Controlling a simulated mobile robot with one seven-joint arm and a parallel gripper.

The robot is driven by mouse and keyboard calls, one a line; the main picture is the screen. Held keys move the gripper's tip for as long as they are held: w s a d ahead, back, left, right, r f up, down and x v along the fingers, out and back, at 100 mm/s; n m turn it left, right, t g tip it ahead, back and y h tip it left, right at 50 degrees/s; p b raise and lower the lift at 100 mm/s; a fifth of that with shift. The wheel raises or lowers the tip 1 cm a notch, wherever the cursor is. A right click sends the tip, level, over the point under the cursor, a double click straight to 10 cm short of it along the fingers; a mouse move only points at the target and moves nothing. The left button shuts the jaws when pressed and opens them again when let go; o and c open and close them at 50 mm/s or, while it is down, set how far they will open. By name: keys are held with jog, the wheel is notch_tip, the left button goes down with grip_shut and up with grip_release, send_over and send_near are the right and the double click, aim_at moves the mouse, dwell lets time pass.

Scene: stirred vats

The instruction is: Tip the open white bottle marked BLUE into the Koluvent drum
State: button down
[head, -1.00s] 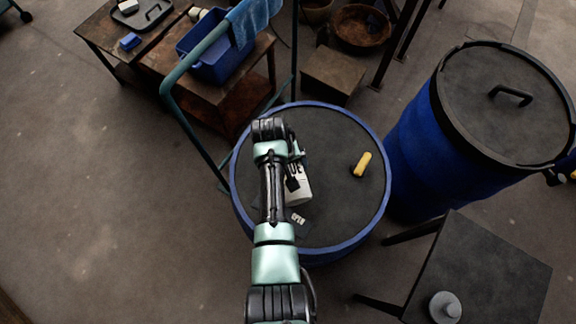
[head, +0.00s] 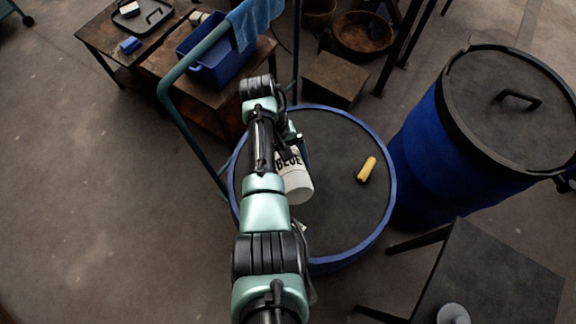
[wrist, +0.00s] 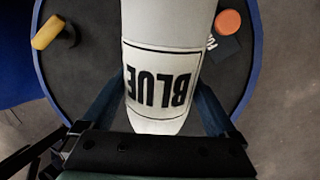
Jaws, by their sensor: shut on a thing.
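The white bottle marked BLUE (head: 297,184) is in my gripper (head: 291,145), above the dark top of a blue-rimmed drum (head: 338,215). In the wrist view the bottle (wrist: 165,85) fills the middle, its label upside down, with a finger on each side; my gripper (wrist: 165,115) is shut on it. The bottle's mouth is out of view in the wrist view. A second blue drum (head: 425,150) stands at right, with a black handled lid (head: 510,125) on it. No Koluvent name is readable on either drum.
A yellow object (head: 367,169) lies on the near drum's top. An orange cap (wrist: 229,21) and a dark lettered card (wrist: 224,46) are there too. A blue bin (head: 208,65) sits on a bench, a teal rail (head: 185,125) beside the drum. A dark table (head: 490,275) is front right.

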jog(key=shift+w+r+b, duration=0.1)
jog(key=shift+w+b, duration=0.05)
jog(key=shift+b, duration=0.15)
jog(key=shift+w+r+g+b, duration=0.1)
jog(key=shift+r+g+b, duration=0.1)
jog(key=shift+g+b, duration=0.3)
jog(key=shift+w+a+r+g+b, duration=0.15)
jog(key=shift+r+g+b, duration=0.3)
jog(key=shift+b, duration=0.55)
dwell(1.1)
